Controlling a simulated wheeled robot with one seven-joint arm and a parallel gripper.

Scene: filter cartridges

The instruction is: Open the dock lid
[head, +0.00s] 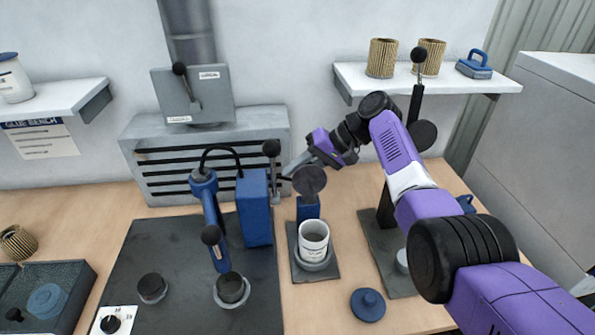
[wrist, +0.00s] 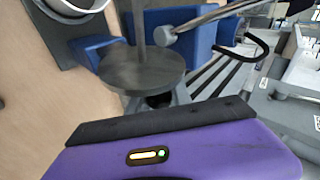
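The dock (head: 326,272) is a dark plate on the bench with a blue post (head: 307,208) at its back. A white cup (head: 313,238) stands upright in its ring. A round grey disc (head: 309,181), which looks like the dock lid, stands raised and tilted up above the post, clear of the cup. The disc also shows in the wrist view (wrist: 143,75), with the cup's rim (wrist: 75,6) at the upper left. My gripper (head: 292,168) is just above and left of the disc. I cannot tell whether they touch, and its fingertips are not clear.
A black-knobbed lever (head: 272,148) stands close left of my gripper, by a tall blue box (head: 254,207). A blue knobbed lid (head: 368,304) lies on the bench in front. A black stand (head: 386,210) is behind my arm. A vented grey unit (head: 210,155) backs the bench.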

